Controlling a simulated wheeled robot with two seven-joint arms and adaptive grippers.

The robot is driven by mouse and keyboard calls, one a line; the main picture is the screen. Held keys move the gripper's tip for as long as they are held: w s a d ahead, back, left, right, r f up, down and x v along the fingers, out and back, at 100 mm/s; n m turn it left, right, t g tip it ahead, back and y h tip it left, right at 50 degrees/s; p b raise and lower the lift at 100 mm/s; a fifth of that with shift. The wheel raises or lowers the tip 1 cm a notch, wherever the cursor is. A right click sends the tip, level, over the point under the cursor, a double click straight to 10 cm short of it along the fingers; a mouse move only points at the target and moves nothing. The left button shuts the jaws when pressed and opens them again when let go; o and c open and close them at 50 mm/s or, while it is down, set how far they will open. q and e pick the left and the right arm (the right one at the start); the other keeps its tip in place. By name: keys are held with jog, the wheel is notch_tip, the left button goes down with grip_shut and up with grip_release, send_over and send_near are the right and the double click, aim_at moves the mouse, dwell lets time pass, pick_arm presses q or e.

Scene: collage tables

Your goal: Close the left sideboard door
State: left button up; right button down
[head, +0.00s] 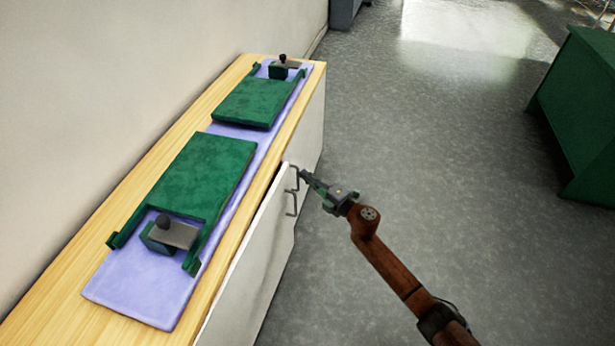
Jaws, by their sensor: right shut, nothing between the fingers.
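The sideboard (62,268) has a light wood top and white fronts and stands along the wall. Its left door (258,237), the nearer one, stands slightly ajar, its far edge a little out from the front with a narrow dark gap. A grey bar handle (293,202) is on that door near its far edge. My right gripper (303,174) is shut and empty, its tips at the upper end of the handle. I cannot tell whether they touch it. My left gripper is not in view.
On the top lie a lilac mat (130,292) and two green boards with dark-knobbed blocks. The farther white front (311,120) looks flush. A green table (580,115) stands at the right. The grey floor (430,130) between is clear.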

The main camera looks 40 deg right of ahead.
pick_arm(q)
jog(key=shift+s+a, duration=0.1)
pick_arm(e)
jog(key=shift+s+d, duration=0.2)
jog(key=shift+d, duration=0.15)
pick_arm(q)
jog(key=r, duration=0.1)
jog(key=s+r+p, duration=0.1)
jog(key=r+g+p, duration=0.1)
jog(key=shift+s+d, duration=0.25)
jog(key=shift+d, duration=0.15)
pick_arm(e)
jog(key=s+d, duration=0.5)
jog(key=d, duration=0.7)
jog(key=shift+s, duration=0.15)
